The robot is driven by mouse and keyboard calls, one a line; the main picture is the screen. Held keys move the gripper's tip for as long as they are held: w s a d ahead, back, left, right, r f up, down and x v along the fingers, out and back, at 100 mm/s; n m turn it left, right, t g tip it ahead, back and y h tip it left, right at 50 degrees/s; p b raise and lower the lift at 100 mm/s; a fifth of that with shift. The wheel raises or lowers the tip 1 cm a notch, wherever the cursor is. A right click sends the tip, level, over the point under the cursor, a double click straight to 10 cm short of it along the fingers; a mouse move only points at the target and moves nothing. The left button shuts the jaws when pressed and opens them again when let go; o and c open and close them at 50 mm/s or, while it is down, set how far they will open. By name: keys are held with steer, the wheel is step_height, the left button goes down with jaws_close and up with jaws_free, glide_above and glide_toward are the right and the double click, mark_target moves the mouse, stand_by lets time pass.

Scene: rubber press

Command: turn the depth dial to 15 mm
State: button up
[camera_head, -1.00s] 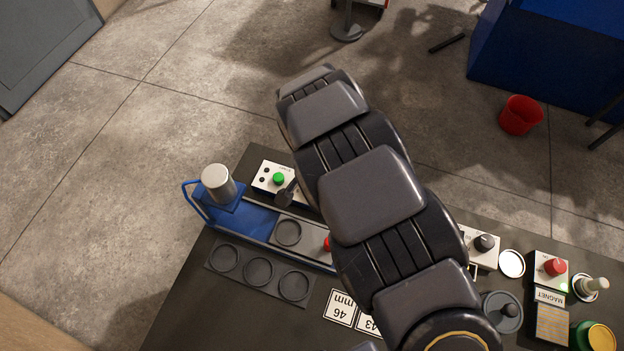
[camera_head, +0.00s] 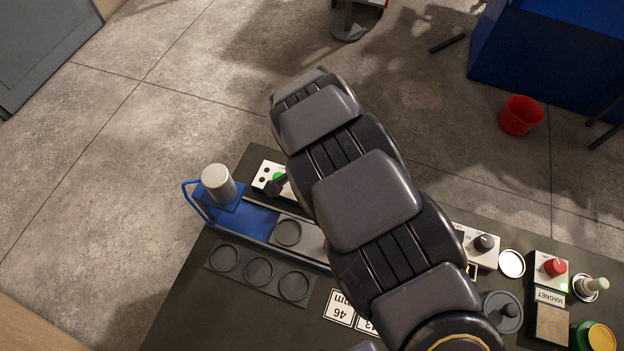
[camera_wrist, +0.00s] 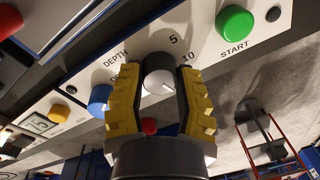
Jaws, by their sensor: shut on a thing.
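The depth dial (camera_wrist: 158,76) is a dark round knob with a paler face on a white panel (camera_wrist: 205,48) in the wrist view. A short white mark shows on its face, pointing toward the picture's lower right. The word DEPTH and the numbers 5 and 10 are readable beside it; the 15 mark is not visible. My gripper (camera_wrist: 159,70) has its yellow ribbed fingers shut on the dial, one on each side. In the head view my arm covers the dial.
A green START button (camera_wrist: 235,22) is right of the dial, and a blue button (camera_wrist: 100,99) and an orange button (camera_wrist: 59,113) are left. In the head view the blue press (camera_head: 222,205) stands beside the panel, with a mould plate (camera_head: 240,285) in front.

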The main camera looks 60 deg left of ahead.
steer(key=o, duration=1.1)
steer(key=shift+s+d+f, duration=0.1)
steer(key=shift+d, duration=0.1)
steer(key=shift+o, duration=0.2)
steer(key=shift+a, duration=0.1)
steer(key=shift+r, duration=0.45)
step_height(320, 180, up, 11)
steer(key=shift+d, duration=0.35)
